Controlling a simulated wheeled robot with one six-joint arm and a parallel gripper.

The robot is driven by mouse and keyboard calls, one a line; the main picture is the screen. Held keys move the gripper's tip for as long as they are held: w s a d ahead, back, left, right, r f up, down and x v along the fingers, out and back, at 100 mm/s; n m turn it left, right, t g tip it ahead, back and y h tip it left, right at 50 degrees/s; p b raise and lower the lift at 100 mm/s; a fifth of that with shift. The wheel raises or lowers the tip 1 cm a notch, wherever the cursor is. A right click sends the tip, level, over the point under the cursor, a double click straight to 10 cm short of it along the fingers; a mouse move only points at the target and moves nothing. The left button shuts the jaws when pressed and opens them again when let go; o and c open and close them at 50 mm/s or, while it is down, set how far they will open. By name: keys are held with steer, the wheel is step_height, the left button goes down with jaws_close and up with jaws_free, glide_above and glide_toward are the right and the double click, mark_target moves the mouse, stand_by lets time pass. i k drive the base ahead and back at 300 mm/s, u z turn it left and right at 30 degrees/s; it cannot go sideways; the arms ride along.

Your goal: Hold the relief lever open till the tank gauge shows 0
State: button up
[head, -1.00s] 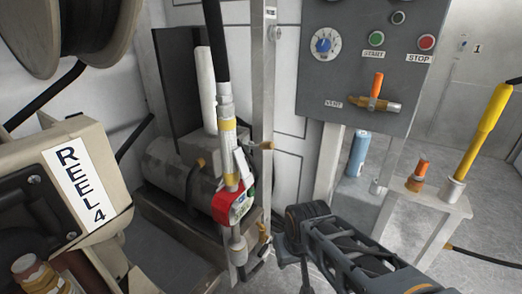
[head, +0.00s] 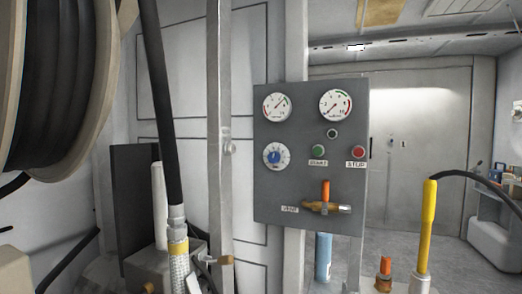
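A grey control panel (head: 262,202) stands in the middle of the head view. Two round white gauges sit at its top, a left gauge (head: 277,107) and a right gauge (head: 335,106). Their lettering is too small to tell which is the tank gauge, and I cannot read their needles surely. Low on the panel is a brass valve (head: 316,207) with an orange lever (head: 325,190), seemingly the relief lever. The lever stands upright, and nothing touches it. My gripper is not in view.
The panel also bears a blue dial (head: 276,156), a green button (head: 318,151) and a red button (head: 358,152). A post (head: 219,150) and black hose (head: 163,110) stand left. A blue cylinder (head: 323,258) and yellow-handled tool (head: 427,225) stand below and right.

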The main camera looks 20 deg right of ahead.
mark_target(226, 259)
steer(key=z, duration=0.05)
steer(key=k, duration=0.5)
steer(key=z, duration=1.35)
steer(key=i, duration=1.25)
steer(key=u, duration=3.15)
